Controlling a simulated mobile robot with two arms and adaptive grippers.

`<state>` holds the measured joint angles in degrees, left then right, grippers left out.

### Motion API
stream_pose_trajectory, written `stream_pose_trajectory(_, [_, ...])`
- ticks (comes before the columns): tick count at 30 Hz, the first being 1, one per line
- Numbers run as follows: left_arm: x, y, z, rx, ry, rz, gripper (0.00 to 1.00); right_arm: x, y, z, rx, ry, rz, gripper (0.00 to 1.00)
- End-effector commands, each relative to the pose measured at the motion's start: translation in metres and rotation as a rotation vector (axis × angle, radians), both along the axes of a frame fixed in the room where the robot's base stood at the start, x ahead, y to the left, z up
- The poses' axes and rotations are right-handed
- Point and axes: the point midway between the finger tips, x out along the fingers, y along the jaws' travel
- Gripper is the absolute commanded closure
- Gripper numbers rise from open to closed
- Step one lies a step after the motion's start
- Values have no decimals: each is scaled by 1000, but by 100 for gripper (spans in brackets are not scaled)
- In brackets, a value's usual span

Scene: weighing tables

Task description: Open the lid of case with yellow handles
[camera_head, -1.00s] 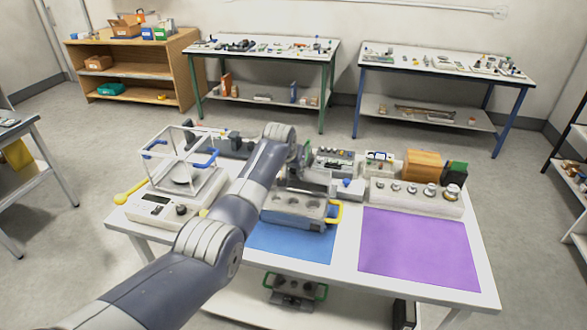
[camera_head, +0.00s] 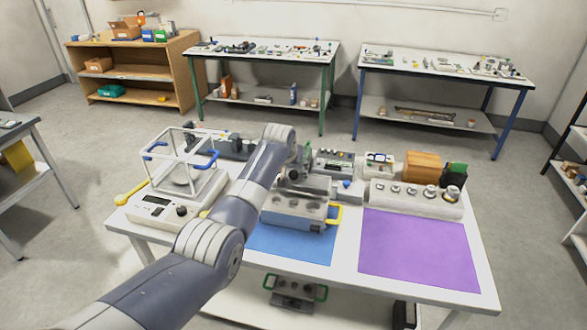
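The case with yellow handles (camera_head: 292,222) is a blue-grey box on the blue mat (camera_head: 290,245). One yellow handle (camera_head: 335,215) shows at its right end; its left end is behind my arm. Dark round recesses show on its top. A light grey flat part (camera_head: 317,187) is just behind and above the case; I cannot tell whether it is the lid or part of my gripper. My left arm reaches over the table from the lower left, its wrist above the case's back edge. The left fingertips are mostly hidden, and their opening cannot be made out. My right gripper is not in view.
A balance with a clear draft shield (camera_head: 185,165) stands at the left. A block of metal weights (camera_head: 415,197), a wooden box (camera_head: 423,166) and instruments line the back. The purple mat (camera_head: 418,250) is clear. A green-handled case (camera_head: 294,292) is on the lower shelf.

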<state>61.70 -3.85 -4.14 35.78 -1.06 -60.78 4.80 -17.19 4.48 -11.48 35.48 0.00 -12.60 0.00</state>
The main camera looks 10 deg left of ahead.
Motion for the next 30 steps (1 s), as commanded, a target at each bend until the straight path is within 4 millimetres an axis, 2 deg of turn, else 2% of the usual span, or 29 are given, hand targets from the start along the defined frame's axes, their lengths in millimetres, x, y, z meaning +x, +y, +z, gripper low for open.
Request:
stream_pose_trajectory(5, [-2, 0, 2, 0, 1, 0, 55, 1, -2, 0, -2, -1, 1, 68])
stream_pose_trajectory(11, [-11, 0, 14, 0, -1, 0, 55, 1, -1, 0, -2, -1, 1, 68])
stream_pose_trajectory(30, [-62, 1, 83, 0, -3, 0, 55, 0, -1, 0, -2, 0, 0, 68])
